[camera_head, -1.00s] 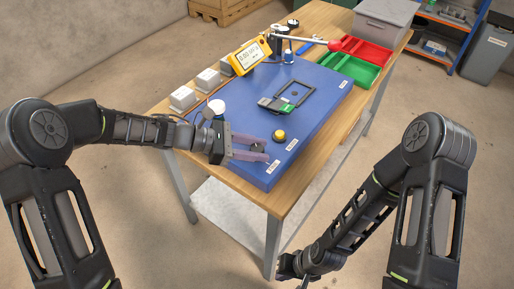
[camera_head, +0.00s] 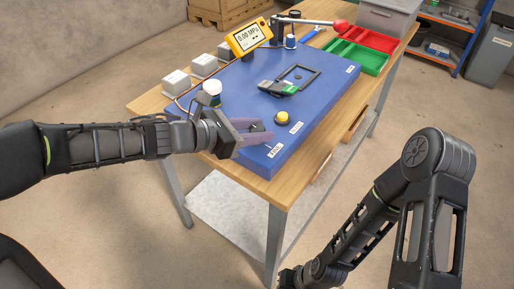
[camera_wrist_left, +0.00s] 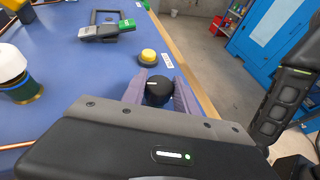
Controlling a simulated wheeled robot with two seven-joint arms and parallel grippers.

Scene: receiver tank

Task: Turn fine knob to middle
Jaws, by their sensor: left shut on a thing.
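The fine knob (camera_wrist_left: 159,91) is a round black knob with a white pointer line, at the near edge of the blue panel (camera_head: 232,85). In the left wrist view it sits between the two purple fingers of my left gripper (camera_wrist_left: 160,93), and the line points left. In the head view my left gripper (camera_head: 262,132) is shut on the knob, which the fingers largely hide. A digital gauge (camera_head: 248,38) in a yellow case reads 0.00 MPa. My right gripper (camera_head: 288,277) hangs low by the bottom edge, too small to read.
A yellow button (camera_head: 282,117) stands close beyond the knob. A white-topped fitting (camera_head: 212,88) is to the left. Red (camera_head: 365,39) and green (camera_head: 357,57) trays are at the far right.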

